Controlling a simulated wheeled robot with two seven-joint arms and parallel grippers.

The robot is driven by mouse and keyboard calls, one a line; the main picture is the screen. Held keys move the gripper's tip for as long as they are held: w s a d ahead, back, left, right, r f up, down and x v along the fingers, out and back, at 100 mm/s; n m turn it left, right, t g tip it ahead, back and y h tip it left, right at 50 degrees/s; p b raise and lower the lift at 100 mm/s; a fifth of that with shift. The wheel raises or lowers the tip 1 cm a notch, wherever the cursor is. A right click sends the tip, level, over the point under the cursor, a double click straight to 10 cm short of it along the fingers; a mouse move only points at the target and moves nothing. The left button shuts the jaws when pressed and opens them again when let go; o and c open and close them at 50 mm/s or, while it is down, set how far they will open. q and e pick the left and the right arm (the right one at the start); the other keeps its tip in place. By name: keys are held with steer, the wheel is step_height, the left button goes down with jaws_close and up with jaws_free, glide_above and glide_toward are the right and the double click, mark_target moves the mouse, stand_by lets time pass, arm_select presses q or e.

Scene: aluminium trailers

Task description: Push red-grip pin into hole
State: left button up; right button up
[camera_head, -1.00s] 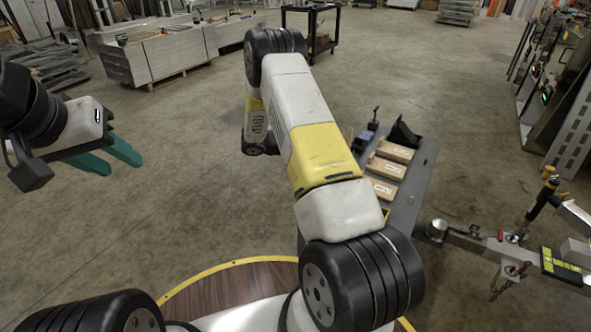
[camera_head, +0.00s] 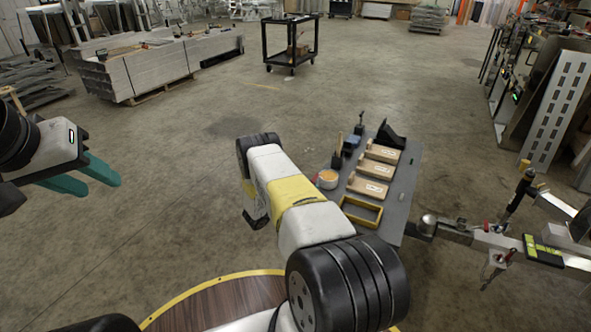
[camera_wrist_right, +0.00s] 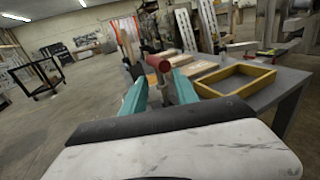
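On the metal bar (camera_head: 462,236) at the right, a small upright red piece (camera_head: 487,225) and a red-handled piece with a hanging chain (camera_head: 500,257) are visible. I cannot tell which is the red-grip pin, and the hole is not discernible. My left gripper (camera_head: 95,178) is open and empty, far left of the bar. My right gripper is hidden in the head view. In the right wrist view, its teal fingers (camera_wrist_right: 157,80) stand apart. A red cylinder (camera_wrist_right: 158,62) shows at or just beyond the fingertips; I cannot tell whether they touch it.
A grey table (camera_head: 398,208) holds wooden blocks (camera_head: 368,188), a yellow tray (camera_head: 347,216) and an orange-topped round container (camera_head: 327,180). A black cart (camera_head: 290,42) and stacked metal beams (camera_head: 150,70) stand farther back. The floor between is clear.

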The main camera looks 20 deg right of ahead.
steer(key=x, duration=0.6)
steer(key=shift+d, duration=0.15)
steer(key=shift+c, duration=0.2)
jaws_close()
